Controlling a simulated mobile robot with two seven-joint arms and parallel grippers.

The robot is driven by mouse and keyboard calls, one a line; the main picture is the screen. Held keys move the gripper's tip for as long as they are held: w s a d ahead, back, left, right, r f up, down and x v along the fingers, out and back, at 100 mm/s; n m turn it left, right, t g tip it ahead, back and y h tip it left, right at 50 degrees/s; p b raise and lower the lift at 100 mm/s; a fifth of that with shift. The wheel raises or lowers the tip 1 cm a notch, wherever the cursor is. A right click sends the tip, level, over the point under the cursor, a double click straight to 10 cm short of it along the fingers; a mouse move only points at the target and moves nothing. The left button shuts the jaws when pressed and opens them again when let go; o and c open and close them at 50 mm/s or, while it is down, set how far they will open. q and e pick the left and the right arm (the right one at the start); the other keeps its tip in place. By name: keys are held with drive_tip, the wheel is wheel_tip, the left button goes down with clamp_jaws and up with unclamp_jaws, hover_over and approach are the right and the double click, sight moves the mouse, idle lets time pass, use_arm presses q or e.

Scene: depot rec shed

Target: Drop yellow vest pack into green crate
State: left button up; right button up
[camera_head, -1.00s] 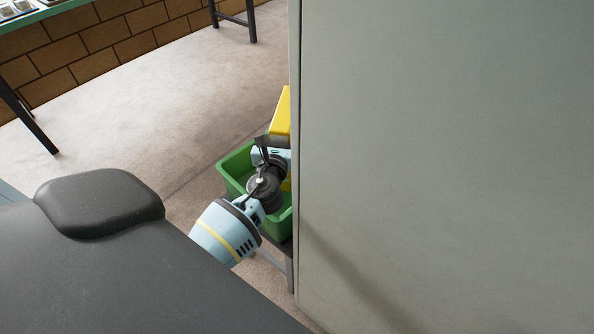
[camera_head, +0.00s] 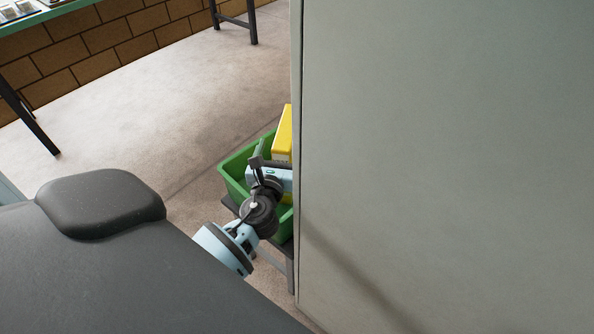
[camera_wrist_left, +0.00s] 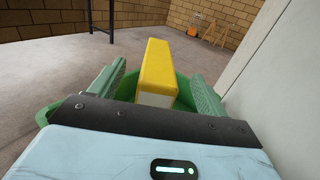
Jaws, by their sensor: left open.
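The yellow vest pack (camera_head: 284,132) is a long block, partly cut off by the grey panel in the head view. In the left wrist view the pack (camera_wrist_left: 158,72) lies between the two fingers, with gaps at its sides. The green crate (camera_head: 234,178) stands beneath my left gripper, its right part hidden by the panel. In the left wrist view its rim (camera_wrist_left: 47,112) shows around the fingers. My left gripper (camera_wrist_left: 158,76) is open at the crate, with the pack between its fingers. Whether the pack rests on the crate's floor is hidden.
A large grey panel (camera_head: 450,160) fills the right side, close to my left arm. The crate stands on a low dark stand (camera_head: 283,258). Open floor (camera_head: 150,110) lies to the left, with a brick wall (camera_head: 85,45) and table legs beyond.

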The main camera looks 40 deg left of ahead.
use_arm(q)
drive_tip(key=shift+v, duration=1.1)
